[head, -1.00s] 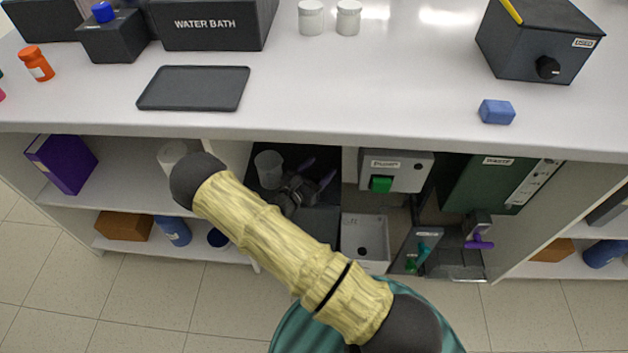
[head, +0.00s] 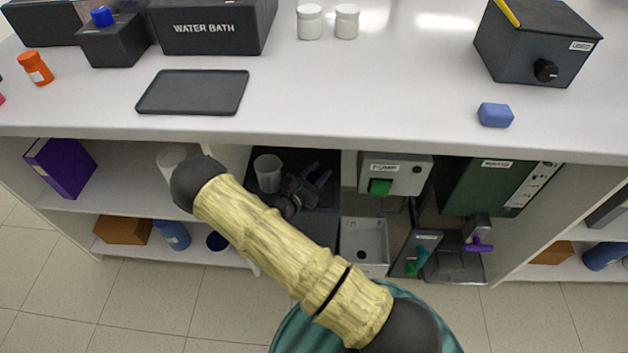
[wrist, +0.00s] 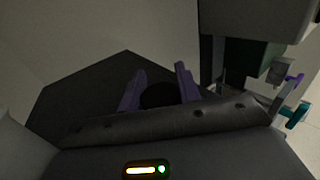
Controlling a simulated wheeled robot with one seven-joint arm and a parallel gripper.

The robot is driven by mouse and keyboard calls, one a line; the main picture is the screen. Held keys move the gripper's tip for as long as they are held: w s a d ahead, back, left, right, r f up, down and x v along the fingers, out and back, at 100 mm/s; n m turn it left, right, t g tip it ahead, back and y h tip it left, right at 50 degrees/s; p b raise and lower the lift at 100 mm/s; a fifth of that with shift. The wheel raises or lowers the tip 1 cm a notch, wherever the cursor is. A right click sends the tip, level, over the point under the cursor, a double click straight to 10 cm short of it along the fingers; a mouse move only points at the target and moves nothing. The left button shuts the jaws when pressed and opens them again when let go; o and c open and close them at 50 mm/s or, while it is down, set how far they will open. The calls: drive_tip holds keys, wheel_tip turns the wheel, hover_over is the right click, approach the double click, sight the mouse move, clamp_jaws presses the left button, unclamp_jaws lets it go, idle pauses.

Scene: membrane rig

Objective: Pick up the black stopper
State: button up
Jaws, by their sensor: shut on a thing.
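My gripper (head: 316,173) is inside the dark bay under the bench, reached by my arm from the front. Its two purple fingers also show in the wrist view (wrist: 160,70). A round black thing, which looks like the black stopper (wrist: 158,96), sits between the fingers, and they are shut on it. Its lower part is hidden behind the gripper's body in the wrist view. In the head view I cannot make out the stopper against the dark bay and my wrist. I cannot tell whether it still touches the surface beneath.
A clear beaker (head: 268,172) stands just left of my gripper. A green unit (head: 476,186) is farther right. The bench top (head: 350,100) overhangs the bay.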

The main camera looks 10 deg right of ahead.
sight(313, 174)
wheel_tip(313, 174, up, 10)
drive_tip(key=p, duration=0.2)
drive_tip(key=shift+d+t, duration=0.1)
drive_tip(key=shift+t, duration=0.2)
idle(0.6)
drive_tip(key=n+t+y, duration=0.1)
drive_tip(key=n+y, duration=0.1)
drive_tip(key=n+t+y, duration=0.3)
drive_tip(key=y, duration=0.1)
drive_tip(key=shift+a+f+n+t+y, duration=0.15)
drive_tip(key=shift+a+n+t+y, duration=0.25)
drive_tip(key=shift+s+a+f+n+t+y, duration=0.2)
drive_tip(key=shift+a+n+y, duration=0.1)
drive_tip(key=shift+y, duration=0.25)
drive_tip(key=shift+s+a+f+n+t+y, duration=0.1)
drive_tip(key=shift+a+f+n+t+y, duration=0.15)
drive_tip(key=shift+y, duration=0.3)
drive_tip(key=shift+w+d, duration=0.1)
